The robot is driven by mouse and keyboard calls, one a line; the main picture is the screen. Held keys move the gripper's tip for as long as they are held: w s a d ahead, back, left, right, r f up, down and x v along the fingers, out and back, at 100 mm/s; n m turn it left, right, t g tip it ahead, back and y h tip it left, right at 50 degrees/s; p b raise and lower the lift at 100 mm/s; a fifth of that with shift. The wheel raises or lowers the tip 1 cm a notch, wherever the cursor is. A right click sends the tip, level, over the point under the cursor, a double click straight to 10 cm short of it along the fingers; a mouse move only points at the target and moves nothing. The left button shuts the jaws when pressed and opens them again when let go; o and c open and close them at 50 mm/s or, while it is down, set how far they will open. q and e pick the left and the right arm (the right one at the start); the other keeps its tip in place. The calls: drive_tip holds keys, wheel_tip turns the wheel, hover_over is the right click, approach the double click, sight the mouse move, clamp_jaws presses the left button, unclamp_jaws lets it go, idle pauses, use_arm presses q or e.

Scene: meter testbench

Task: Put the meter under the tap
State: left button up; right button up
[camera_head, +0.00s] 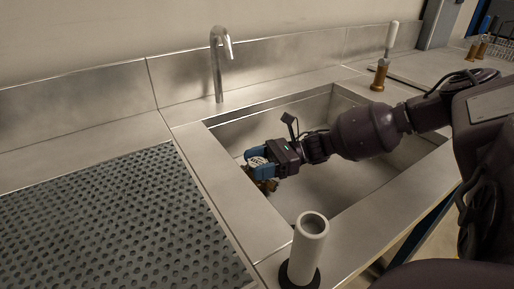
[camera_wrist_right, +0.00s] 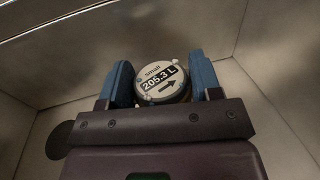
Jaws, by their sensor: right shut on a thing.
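The meter (camera_wrist_right: 160,82) is round, with a white face reading "small" and "205.3 L" and a black arrow. My right gripper (camera_wrist_right: 163,80) is shut on it, with a blue finger on each side. In the head view, the right gripper (camera_head: 256,165) is over the left part of the sink basin, and the meter (camera_head: 266,184) shows as a small brass part between and below the fingers. The tap (camera_head: 219,62) is a curved metal spout behind the sink. It stands farther back and to the left of the gripper. My left gripper is not in view.
The steel sink (camera_head: 328,188) is open around the gripper, with walls on all sides. A white tube on a black base (camera_head: 310,240) stands at the front rim. A perforated dark mat (camera_head: 110,215) lies left. A brass-and-white fitting (camera_head: 380,72) stands at the back right.

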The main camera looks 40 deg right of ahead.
drive_tip(key=o, duration=1.1)
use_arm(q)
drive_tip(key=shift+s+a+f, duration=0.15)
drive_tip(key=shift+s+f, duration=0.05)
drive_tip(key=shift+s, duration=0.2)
use_arm(e)
drive_tip(key=shift+o, duration=0.6)
drive_tip(key=v, duration=0.1)
drive_tip(key=p+v, duration=0.1)
drive_tip(key=v, duration=0.2)
drive_tip(key=shift+d+r, duration=0.1)
drive_tip(key=shift+r, duration=0.2)
use_arm(q)
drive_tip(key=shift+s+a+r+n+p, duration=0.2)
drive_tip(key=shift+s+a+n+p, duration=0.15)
drive_tip(key=shift+p, duration=0.45)
use_arm(e)
drive_tip(key=v, duration=0.8)
drive_tip(key=shift+f, duration=0.2)
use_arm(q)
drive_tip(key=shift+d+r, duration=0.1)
use_arm(e)
drive_tip(key=shift+r, duration=0.1)
